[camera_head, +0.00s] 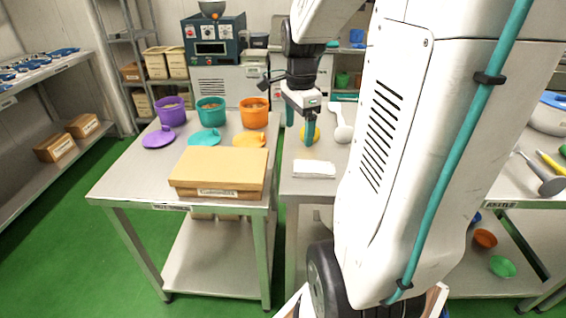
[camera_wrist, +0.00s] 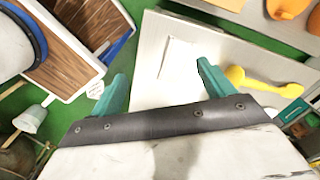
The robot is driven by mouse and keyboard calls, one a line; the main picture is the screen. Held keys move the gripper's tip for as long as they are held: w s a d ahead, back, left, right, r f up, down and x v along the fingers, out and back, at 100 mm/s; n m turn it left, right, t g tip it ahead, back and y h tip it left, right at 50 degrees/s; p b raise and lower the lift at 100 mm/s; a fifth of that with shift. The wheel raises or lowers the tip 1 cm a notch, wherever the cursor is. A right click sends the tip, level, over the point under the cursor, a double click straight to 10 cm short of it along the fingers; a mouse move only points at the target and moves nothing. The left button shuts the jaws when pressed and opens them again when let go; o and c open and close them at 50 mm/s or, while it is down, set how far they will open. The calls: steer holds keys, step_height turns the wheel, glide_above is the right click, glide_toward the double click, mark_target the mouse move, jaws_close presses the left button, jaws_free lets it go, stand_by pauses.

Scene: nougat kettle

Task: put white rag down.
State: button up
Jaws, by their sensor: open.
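The white rag (camera_head: 314,169) lies flat and folded near the front edge of the middle metal table. In the wrist view the rag (camera_wrist: 178,57) shows as a pale rectangle on the tabletop, beyond and between my fingertips. My gripper (camera_head: 299,126) hangs fingers-down above the same table, farther back than the rag. Its two teal fingers (camera_wrist: 161,73) are apart with nothing held between them. The rag is apart from the fingers.
The left table (camera_head: 110,187) holds a cardboard box (camera_head: 218,170), purple (camera_head: 171,110), teal (camera_head: 210,109) and orange (camera_head: 254,111) pots and their lids. A white scoop (camera_head: 342,128) lies behind the rag. A yellow utensil (camera_wrist: 262,83) lies right of my fingers. A gap separates the tables.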

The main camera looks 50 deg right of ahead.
steer(key=s+a+r+n, duration=0.1)
steer(key=s+a+n, duration=0.3)
steer(key=a+n, duration=0.3)
steer(key=s+a+r+n, duration=0.2)
steer(key=s+a+n, duration=0.2)
steer(key=a+n, duration=0.4)
steer(key=s+a+r+n+t, duration=0.1)
steer(key=s+a+n, duration=0.3)
steer(key=a+n, duration=0.3)
steer(key=shift+s+a+r, duration=0.35)
steer(key=shift+s, duration=0.05)
steer(key=shift+o, duration=0.5)
